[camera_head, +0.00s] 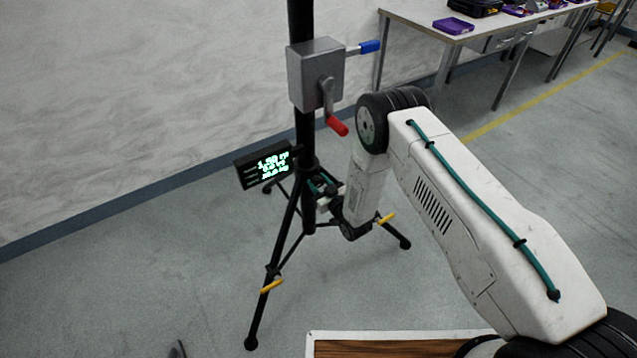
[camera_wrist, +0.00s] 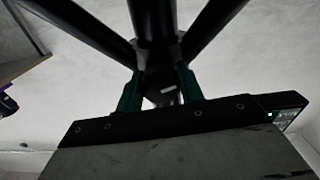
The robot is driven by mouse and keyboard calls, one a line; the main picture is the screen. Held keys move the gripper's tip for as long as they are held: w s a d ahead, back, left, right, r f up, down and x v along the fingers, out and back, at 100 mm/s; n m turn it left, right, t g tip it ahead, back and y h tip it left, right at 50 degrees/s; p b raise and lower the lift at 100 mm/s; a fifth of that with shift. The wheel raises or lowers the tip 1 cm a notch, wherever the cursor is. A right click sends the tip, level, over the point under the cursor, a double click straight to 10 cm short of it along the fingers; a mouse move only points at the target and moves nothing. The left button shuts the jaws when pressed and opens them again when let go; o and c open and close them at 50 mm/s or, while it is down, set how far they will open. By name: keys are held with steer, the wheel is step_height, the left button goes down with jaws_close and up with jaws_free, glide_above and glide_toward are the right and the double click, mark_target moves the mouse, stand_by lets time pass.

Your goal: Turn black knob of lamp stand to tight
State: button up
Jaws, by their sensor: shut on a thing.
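The lamp stand (camera_head: 301,145) is a black upright pole on spread tripod legs, left of centre in the head view. My gripper (camera_head: 323,188) is at the pole just above the legs, and my arm partly hides it there. In the wrist view, the green fingers of my gripper (camera_wrist: 160,84) are on both sides of the black knob (camera_wrist: 158,93), shut on it. The knob has a small white mark on its face. The pole and legs rise behind it. In the head view the knob is hidden or too small to make out.
A grey winch box (camera_head: 316,75) with a blue handle (camera_head: 370,46) and a red crank handle (camera_head: 337,126) is on the pole above my gripper. A lit display (camera_head: 268,165) sits left of the pole. A table (camera_head: 420,27) stands back right. The floor left is clear.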

steer(key=m, duration=0.5)
steer(key=shift+s+f+m, duration=0.1)
steer(key=shift+m, duration=0.2)
steer(key=m, duration=1.3)
steer(key=shift+a, duration=0.1)
steer(key=shift+m, duration=0.3)
steer(key=o, duration=1)
